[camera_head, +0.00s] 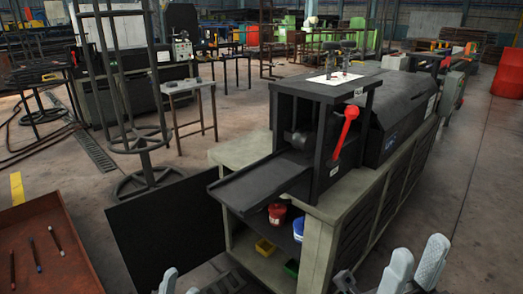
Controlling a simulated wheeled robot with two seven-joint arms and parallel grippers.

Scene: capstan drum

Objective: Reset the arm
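My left gripper (180,284) shows only as pale grey fingertips at the bottom edge, left of the machine. The tips stand apart and hold nothing that I can see. My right gripper (416,268) is at the bottom right, in front of the machine's side. Its pale fingers point up with a gap between them, and nothing shows in the gap. Most of both arms is out of the frame. A red lever (346,129) with a round knob stands tilted on the dark machine (391,105). Neither gripper touches it.
A brown tray (58,215) with several pen-like tools is at the left. A black panel (168,232) stands beside the machine.

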